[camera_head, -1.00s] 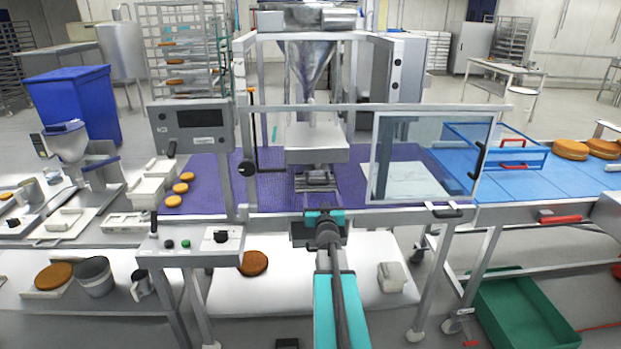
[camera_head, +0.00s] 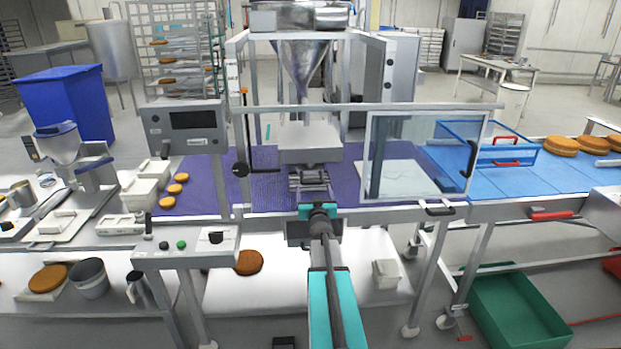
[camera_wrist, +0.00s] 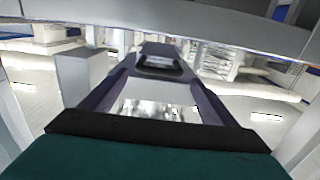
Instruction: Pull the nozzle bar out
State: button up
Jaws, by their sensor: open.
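The depositor's metal hopper (camera_head: 303,65) stands over the purple belt, with a pale block (camera_head: 310,143) under its cone. The nozzle bar is hard to tell apart in the shadow below this block, and my gripper partly covers that area. My gripper (camera_head: 309,178) is open, in front of and below the block, reaching in under the front rail. In the wrist view my gripper (camera_wrist: 161,62) points forward with nothing clearly held. A shiny metal surface shows between its fingers there, but I cannot tell what it is.
A front rail (camera_head: 350,106) crosses above my arm. A clear guard panel (camera_head: 425,155) stands to the right and a control box (camera_head: 184,128) to the left. In the wrist view a pale beam (camera_wrist: 190,25) crosses close overhead.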

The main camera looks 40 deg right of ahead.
jog(key=p, duration=0.3)
send_near(310, 173)
jog(key=shift+x, duration=2.7)
jog(key=shift+r, duration=0.1)
jog(key=shift+c, duration=0.4)
jog(key=c, duration=1.1)
